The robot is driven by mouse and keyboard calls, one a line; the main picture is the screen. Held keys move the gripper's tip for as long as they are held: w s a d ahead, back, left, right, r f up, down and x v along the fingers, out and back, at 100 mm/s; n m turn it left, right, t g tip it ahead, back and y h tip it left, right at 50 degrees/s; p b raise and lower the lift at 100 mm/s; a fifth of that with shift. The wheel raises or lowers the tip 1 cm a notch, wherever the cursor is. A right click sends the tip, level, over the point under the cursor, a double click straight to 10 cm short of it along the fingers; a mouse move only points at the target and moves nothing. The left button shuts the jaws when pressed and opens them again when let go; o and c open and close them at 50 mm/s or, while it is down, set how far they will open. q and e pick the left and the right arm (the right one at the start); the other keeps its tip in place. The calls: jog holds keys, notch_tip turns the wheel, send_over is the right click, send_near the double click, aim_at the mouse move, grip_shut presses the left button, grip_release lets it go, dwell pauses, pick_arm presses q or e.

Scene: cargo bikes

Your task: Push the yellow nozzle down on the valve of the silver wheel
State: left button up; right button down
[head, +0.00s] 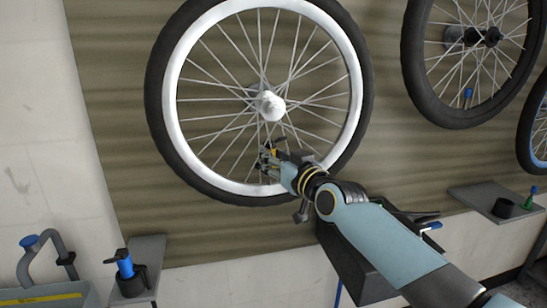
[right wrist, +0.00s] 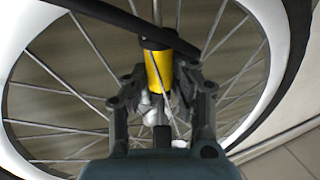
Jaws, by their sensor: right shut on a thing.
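The silver wheel (head: 172,105) has a pale rim, thin spokes and a black tyre, and is mounted upright at the wall. My right gripper (head: 268,160) is at the lower part of the wheel, inside the rim, below the hub. It is shut on the yellow nozzle (right wrist: 157,72), which sits between its fingers in the right wrist view and shows as a small yellow patch in the head view (head: 274,153). The nozzle has a dark end. The valve is not clearly visible, so I cannot tell whether the nozzle touches it. My left gripper is not in view.
A dark wheel (head: 411,55) hangs to the right, with a blue-rimmed wheel (head: 524,130) at the edge. A blue-and-black tool (head: 125,265) stands on a small shelf at lower left. Another shelf (head: 480,196) is at right. A dark bar (right wrist: 115,18) crosses above the nozzle.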

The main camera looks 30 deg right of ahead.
jog(key=c, duration=0.9)
grip_release()
jog(key=shift+s+d+p, duration=0.15)
jog(key=shift+s+p, duration=0.85)
jog(key=shift+s, duration=1.5)
jog(key=shift+s+d+p, duration=0.1)
jog(key=shift+s+p, duration=0.9)
jog(key=shift+s, duration=1.5)
